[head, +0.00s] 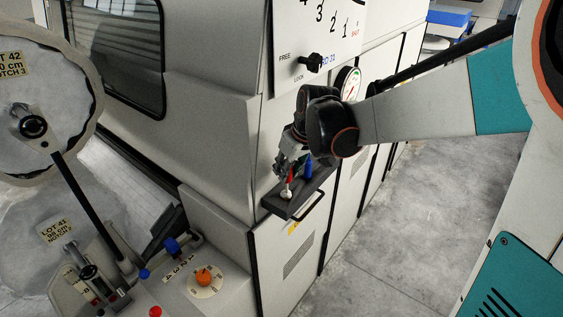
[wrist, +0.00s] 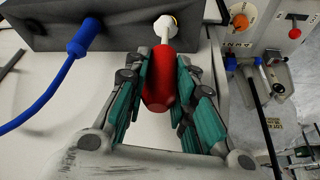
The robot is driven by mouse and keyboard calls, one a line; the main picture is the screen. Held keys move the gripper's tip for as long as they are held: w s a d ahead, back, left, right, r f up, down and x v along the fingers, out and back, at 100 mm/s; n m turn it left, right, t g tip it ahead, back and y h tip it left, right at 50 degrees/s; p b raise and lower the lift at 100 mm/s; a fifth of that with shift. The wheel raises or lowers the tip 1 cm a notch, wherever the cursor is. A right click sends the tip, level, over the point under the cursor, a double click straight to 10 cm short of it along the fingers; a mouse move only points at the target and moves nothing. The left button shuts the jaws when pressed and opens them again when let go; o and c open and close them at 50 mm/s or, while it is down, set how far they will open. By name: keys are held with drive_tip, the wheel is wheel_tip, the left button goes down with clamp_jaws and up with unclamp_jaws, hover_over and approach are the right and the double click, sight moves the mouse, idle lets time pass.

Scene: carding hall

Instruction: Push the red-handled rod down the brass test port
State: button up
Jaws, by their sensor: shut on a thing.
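My gripper (wrist: 163,68) has its teal-padded fingers on both sides of the red handle (wrist: 160,88), gripping it. A short pale shaft runs from the handle to a whitish round fitting with a brass-coloured edge (wrist: 165,22), seemingly the test port, on a dark block. I cannot tell how deep the rod is. In the head view, the red handle (head: 291,174) stands roughly upright under my gripper (head: 290,165), with the pale fitting (head: 286,194) just below it. The fingers partly hide the handle there.
A blue plug with a curling blue cable (wrist: 82,40) sits beside the rod on the dark block (wrist: 120,38); it also shows in the head view (head: 308,168). Grey floor (head: 400,220) lies open to the right.

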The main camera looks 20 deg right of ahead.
drive_tip(key=shift+f+b, duration=1.25)
drive_tip(key=shift+f, duration=0.4)
drive_tip(key=o, duration=1.1)
drive_tip(key=shift+r, duration=0.1)
drive_tip(key=shift+r, duration=0.1)
drive_tip(key=v, duration=1.2)
drive_tip(key=shift+s, duration=0.15)
drive_tip(key=s+f+m+t+b, duration=0.1)
drive_tip(key=s+f+b, duration=0.5)
drive_tip(key=f, duration=0.3)
drive_tip(key=s+a+f+m+t+h+b, duration=0.1)
drive_tip(key=s+f+b, duration=0.5)
drive_tip(key=f+b, duration=0.3)
drive_tip(key=s+f+m+t+b, duration=0.1)
drive_tip(key=s+f+m+b, duration=0.1)
drive_tip(key=s+f+b, duration=0.4)
drive_tip(key=shift+s+a+f+h+b, duration=0.15)
drive_tip(key=shift+f+b, duration=0.3)
drive_tip(key=shift+f, duration=0.75)
drive_tip(key=shift+s+a+f+h+b, duration=0.15)
drive_tip(key=shift+f+b, duration=0.3)
drive_tip(key=shift+f, duration=0.75)
